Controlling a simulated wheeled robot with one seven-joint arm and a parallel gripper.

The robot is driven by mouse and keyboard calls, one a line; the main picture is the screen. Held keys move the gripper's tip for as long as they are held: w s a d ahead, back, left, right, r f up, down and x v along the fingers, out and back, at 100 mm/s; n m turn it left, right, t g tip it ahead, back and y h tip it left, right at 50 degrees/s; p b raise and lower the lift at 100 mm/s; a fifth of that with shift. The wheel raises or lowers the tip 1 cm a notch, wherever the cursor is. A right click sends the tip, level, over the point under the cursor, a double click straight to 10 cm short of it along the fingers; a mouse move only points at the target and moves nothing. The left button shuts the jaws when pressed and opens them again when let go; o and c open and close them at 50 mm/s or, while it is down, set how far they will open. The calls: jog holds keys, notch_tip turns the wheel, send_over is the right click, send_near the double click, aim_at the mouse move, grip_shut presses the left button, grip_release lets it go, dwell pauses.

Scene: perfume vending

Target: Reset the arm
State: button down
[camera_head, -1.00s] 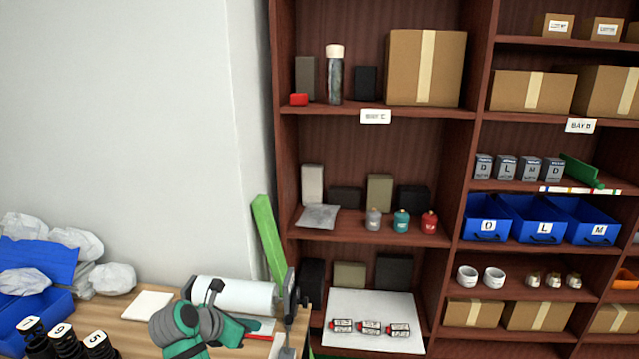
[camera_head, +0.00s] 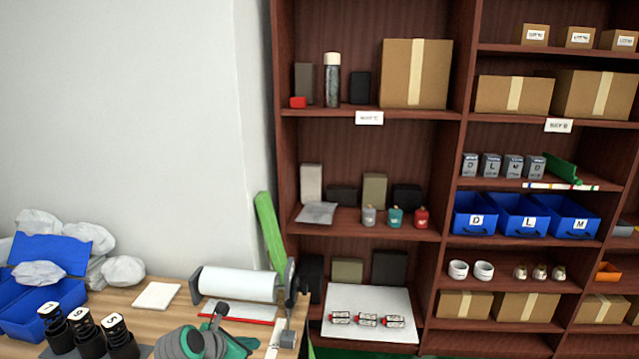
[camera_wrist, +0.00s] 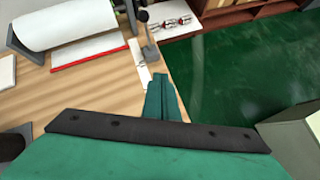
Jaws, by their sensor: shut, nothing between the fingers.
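My gripper (camera_wrist: 162,100) shows in the wrist view as two green fingers side by side, shut with nothing between them. It is over the right edge of the wooden table (camera_wrist: 80,95), beside the green floor (camera_wrist: 230,70). In the head view my grey and green arm is low in the picture, in front of the paper roll (camera_head: 238,284); the fingertips are not clear there.
A paper roll holder with a red-edged board (camera_head: 236,312) stands on the table (camera_head: 130,297). Black numbered bottles (camera_head: 85,330) and a blue bin (camera_head: 40,310) are at left. Brown shelves (camera_head: 455,180) hold boxes, blue bins and small bottles. A green plank (camera_head: 270,232) leans by the wall.

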jog(key=s+d+f+m+t+y, duration=0.1)
jog(key=s+d+f+m, duration=0.2)
jog(key=f, duration=0.5)
jog(key=s+d+f+m+y, duration=0.1)
jog(key=s+f+m+y, duration=0.1)
jog(key=s+f, duration=0.45)
jog(key=s+d+f+m+t+y, duration=0.1)
jog(key=s+d+f+m+y, duration=0.15)
jog(key=s+f+m, duration=0.55)
jog(key=s+d+m+t, duration=0.2)
jog(key=s+d+m, duration=0.15)
jog(key=s, duration=0.95)
jog(key=s+d+r+m+t, duration=0.1)
jog(key=s+d+r+m, duration=0.1)
jog(key=s+r+m, duration=0.2)
jog(key=s+d+r+m+t+h, duration=0.1)
jog(key=s+d+r+m, duration=0.2)
jog(key=s+r, duration=0.3)
jog(key=s+d+r+m+t, duration=0.1)
jog(key=s+d+r+m, duration=0.2)
jog(key=s, duration=0.6)
notch_tip(320, 180, up, 2)
jog(key=shift+s+r+m, duration=0.1)
jog(key=shift+s+m, duration=0.3)
jog(key=shift+m, duration=0.85)
